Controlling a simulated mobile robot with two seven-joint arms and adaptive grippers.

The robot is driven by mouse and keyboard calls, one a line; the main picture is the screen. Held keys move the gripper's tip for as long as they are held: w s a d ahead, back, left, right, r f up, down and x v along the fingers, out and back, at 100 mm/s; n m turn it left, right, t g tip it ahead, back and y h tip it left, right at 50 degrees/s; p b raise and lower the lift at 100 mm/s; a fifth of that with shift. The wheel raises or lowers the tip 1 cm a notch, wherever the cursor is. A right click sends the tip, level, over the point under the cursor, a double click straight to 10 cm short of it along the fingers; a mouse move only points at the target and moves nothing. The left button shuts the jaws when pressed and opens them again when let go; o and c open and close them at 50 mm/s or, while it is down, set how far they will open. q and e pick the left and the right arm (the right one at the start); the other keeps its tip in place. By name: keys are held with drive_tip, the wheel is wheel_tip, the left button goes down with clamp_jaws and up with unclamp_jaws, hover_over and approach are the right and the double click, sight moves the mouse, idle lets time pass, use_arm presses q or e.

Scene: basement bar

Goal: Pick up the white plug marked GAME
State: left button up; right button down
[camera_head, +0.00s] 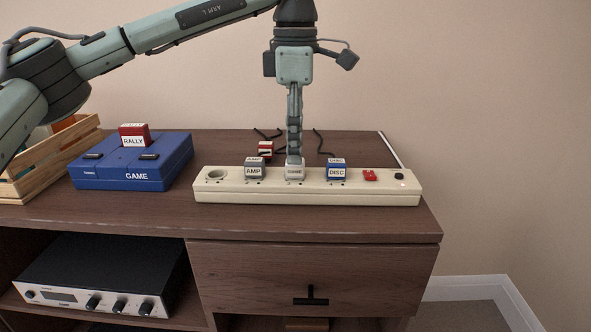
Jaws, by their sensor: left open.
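A white plug (294,172) sits in the cream power strip (310,191), between a grey plug marked AMP (255,171) and a blue plug marked DISC (336,172). The white plug's label is too small to read surely. My left gripper (294,160) points straight down over the white plug, its fingertips at the plug's top. It is open, seen edge-on, and hides the plug's upper back; whether it touches the plug I cannot tell. My right gripper is not in view.
A red plug (265,147) lies behind the strip near black cords. The strip has an empty left socket (216,175) and a red switch (369,175). A blue game console (130,172) with a red RALLY cartridge (134,134) and a wooden crate (40,172) stand left.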

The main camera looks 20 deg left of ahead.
sight(295, 172)
use_arm(q)
wheel_tip(295, 172, down, 3)
drive_tip(key=shift+r, duration=0.15)
drive_tip(key=shift+c, duration=0.2)
clamp_jaws()
drive_tip(key=shift+r, duration=0.15)
